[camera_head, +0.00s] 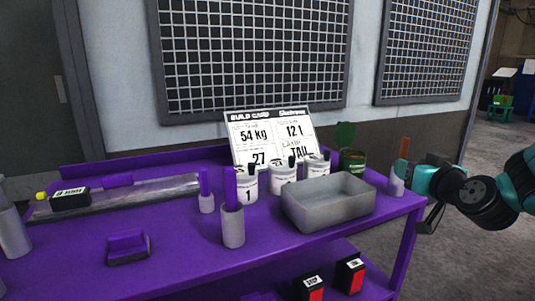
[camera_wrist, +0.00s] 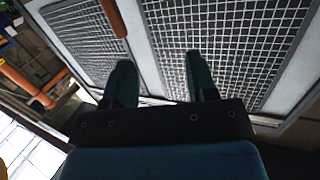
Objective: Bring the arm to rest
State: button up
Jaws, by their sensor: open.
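My arm reaches in from the right edge in the head view, with my gripper (camera_head: 422,180) just off the right end of the purple bench (camera_head: 170,262). In the wrist view the two dark green fingers of my gripper (camera_wrist: 160,82) stand wide apart with nothing between them. Beyond them are the grid wall panels.
A grey open tray (camera_head: 325,215) and white numbered pots (camera_head: 247,186) stand on the bench before a build card (camera_head: 270,135). Grey cylinders (camera_head: 233,228) and a purple block (camera_head: 127,246) are farther left. Red-and-black boxes (camera_head: 350,276) sit on the lower shelf.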

jog(key=s+a+r+n+g+y+p, duration=0.1)
jog(key=s+a+n+g+y, duration=0.15)
jog(key=a, duration=0.35)
jog(key=s+a+r+n+g+y+p, duration=0.1)
jog(key=s+a+r+g+y+p, duration=0.15)
jog(key=a, duration=0.35)
jog(key=s+a+n+g+y+p, duration=0.25)
jog(key=s+a+g, duration=0.55)
jog(key=s, duration=0.4)
jog(key=s+r+n+g+h+p, duration=0.1)
jog(key=s+r+g+h+p, duration=0.1)
jog(key=s, duration=1)
jog(key=shift+a+g+h, duration=0.4)
jog(key=shift+g+h, duration=0.25)
jog(key=shift+g, duration=0.15)
jog(key=shift+r, duration=0.1)
